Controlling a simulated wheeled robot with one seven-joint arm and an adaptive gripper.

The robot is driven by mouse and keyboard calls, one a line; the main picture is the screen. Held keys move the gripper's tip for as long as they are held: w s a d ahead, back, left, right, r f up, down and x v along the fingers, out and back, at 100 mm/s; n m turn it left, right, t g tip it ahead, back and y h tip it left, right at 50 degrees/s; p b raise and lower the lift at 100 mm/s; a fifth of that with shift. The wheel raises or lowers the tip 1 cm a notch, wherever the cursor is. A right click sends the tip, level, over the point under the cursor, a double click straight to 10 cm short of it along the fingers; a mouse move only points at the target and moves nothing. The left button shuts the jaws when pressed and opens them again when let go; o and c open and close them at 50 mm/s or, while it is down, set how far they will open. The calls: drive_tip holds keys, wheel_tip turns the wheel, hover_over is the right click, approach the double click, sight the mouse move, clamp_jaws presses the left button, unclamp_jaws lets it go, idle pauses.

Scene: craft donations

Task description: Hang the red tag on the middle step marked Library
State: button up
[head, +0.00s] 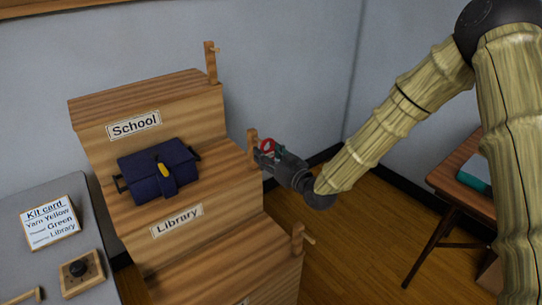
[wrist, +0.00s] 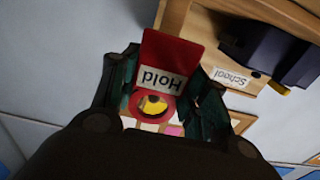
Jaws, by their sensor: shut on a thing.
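The red tag (wrist: 172,52) has a white label reading "Hold", upside down in the wrist view. My gripper (wrist: 165,88) is shut on it, with a dark finger on each side. In the head view my gripper (head: 266,157) is at the right edge of the wooden stepped stand (head: 215,222), close beside the middle step's peg post (head: 252,146). I cannot tell whether the tag touches the peg. The Library label (head: 177,220) is on the middle step's front.
A navy bag (head: 150,178) with a yellow clasp sits on the middle step. Other peg posts stand on the top step (head: 211,62) and lower step (head: 297,242). A grey table (head: 30,272) holds a kit card (head: 50,222). A brown table (head: 465,165) stands at right.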

sight(255, 144)
drive_tip(key=shift+x, duration=1.7)
drive_tip(key=shift+w+a+f+b, duration=0.35)
drive_tip(key=shift+w+f+b, duration=0.15)
drive_tip(key=shift+f+b, duration=0.1)
drive_tip(key=o, duration=0.8)
